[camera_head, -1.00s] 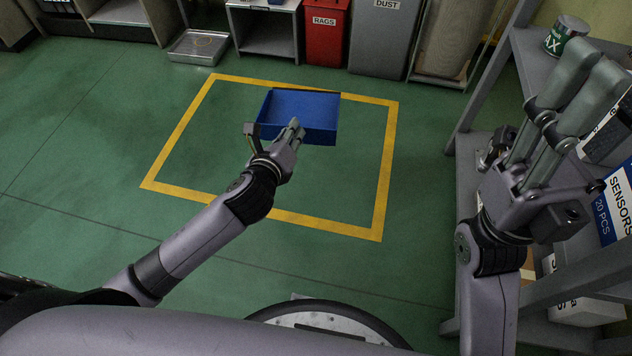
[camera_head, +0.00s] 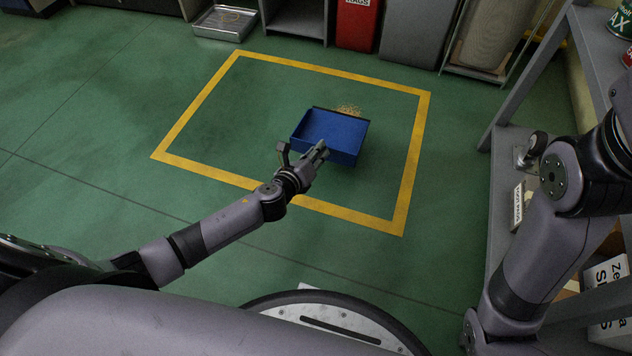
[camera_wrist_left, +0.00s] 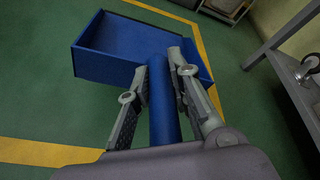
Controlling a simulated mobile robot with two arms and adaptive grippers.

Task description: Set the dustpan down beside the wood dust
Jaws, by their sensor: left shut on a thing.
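The blue dustpan (camera_head: 332,130) is over the floor inside the yellow square, its open side facing away from me. My left gripper (camera_head: 319,153) is shut on its handle. The left wrist view shows the handle (camera_wrist_left: 165,110) between the two fingers (camera_wrist_left: 160,85) and the pan (camera_wrist_left: 130,42) beyond them. The wood dust (camera_head: 348,110) is a small tan patch on the green floor, just past the pan's far edge. I cannot tell whether the pan touches the floor. My right gripper is out of view; only my right arm shows at the right.
A yellow line (camera_head: 215,178) marks a square on the green floor, clear around the pan. A grey shelf (camera_head: 508,190) stands at the right. A metal tray (camera_head: 225,22), a red bin (camera_head: 357,25) and a grey bin (camera_head: 415,32) line the back.

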